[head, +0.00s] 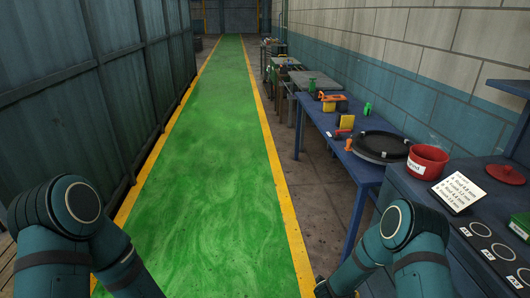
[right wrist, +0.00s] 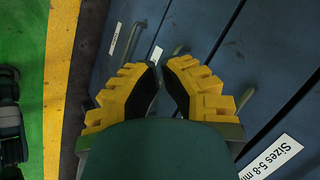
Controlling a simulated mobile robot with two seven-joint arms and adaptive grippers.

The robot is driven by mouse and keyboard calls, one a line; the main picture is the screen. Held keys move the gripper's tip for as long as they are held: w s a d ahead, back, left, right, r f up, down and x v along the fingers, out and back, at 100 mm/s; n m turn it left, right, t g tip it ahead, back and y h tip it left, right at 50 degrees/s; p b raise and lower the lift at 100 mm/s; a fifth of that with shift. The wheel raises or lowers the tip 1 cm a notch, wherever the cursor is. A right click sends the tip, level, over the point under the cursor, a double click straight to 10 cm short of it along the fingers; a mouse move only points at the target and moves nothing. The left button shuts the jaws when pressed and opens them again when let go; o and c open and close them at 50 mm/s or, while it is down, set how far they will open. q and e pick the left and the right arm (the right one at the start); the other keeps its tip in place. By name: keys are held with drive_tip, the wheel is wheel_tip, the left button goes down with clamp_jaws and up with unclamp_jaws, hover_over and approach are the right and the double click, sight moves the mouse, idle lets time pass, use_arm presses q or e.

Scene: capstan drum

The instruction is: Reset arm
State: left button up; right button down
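My left arm shows at the bottom left of the head view, and its gripper is below the picture edge. My right arm is at the bottom right, over the edge of the floor strip beside the blue cabinet; only a bit of its yellow gripper shows low in that view. In the right wrist view my right gripper (right wrist: 160,66) has two yellow fingers with dark inner pads. A small gap shows between the fingertips, and nothing is held there. Behind them are the blue cabinet's drawer fronts (right wrist: 215,25), with labels and handles.
A blue table (head: 312,120) on the right carries a black round tray (head: 381,146) and small tools. A red pot (head: 426,162) and a note card (head: 461,190) stand on the nearer cabinet. A wide green floor lane (head: 215,170) is clear, bounded left by a metal wall (head: 85,90).

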drive_tip(key=s+a+r+n+g+y, duration=0.1)
drive_tip(key=s+a+r+n+y, duration=0.2)
drive_tip(key=s+a+n, duration=0.6)
drive_tip(key=s+a+r+n+g+y, duration=0.1)
drive_tip(key=s+a+r+n+y, duration=0.3)
drive_tip(key=n, duration=1.2)
drive_tip(key=s+a+y, duration=0.3)
drive_tip(key=s+a, duration=0.1)
drive_tip(key=a, duration=0.2)
drive_tip(key=shift+s, duration=0.35)
